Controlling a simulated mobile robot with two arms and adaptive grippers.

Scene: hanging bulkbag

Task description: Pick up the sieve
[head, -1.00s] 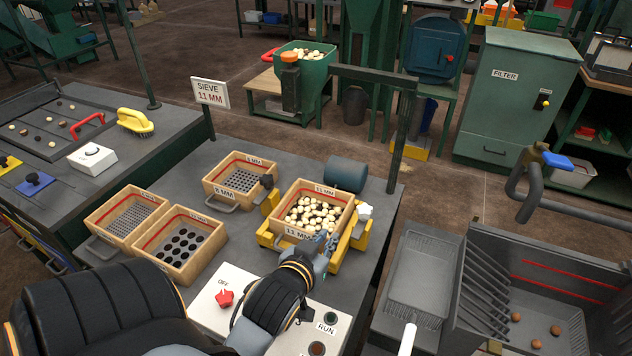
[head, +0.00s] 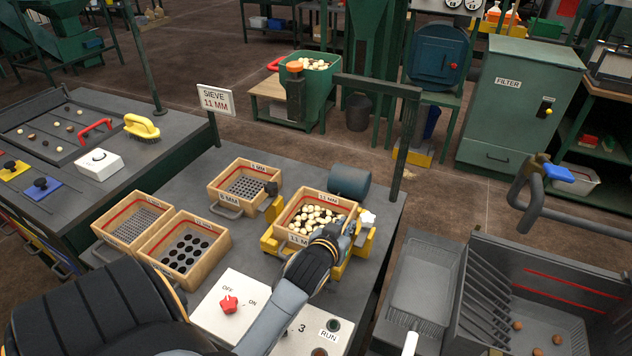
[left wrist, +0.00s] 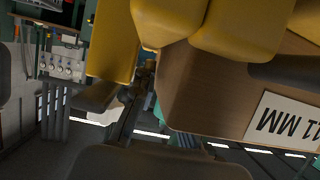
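The wooden 11 MM sieve (head: 290,222) holds several pale round pieces and sits between yellow holders (head: 268,243) on the grey bench. My left gripper (head: 346,238) is at its front right corner, partly hidden behind my own wrist. In the left wrist view the sieve's wooden wall (left wrist: 205,95), with an upside-down 11 MM label, is very close, beside yellow holder parts (left wrist: 215,25). I cannot tell whether the fingers touch the sieve or how far they are open. My right gripper is not in view.
A smaller sieve (head: 221,189) stands behind left, and two more wooden sieves (head: 215,249) stand at the left. A white control box (head: 215,312) with a red knob is in front. A dark cylinder (head: 349,182) and a green post (head: 400,150) stand behind the 11 MM sieve.

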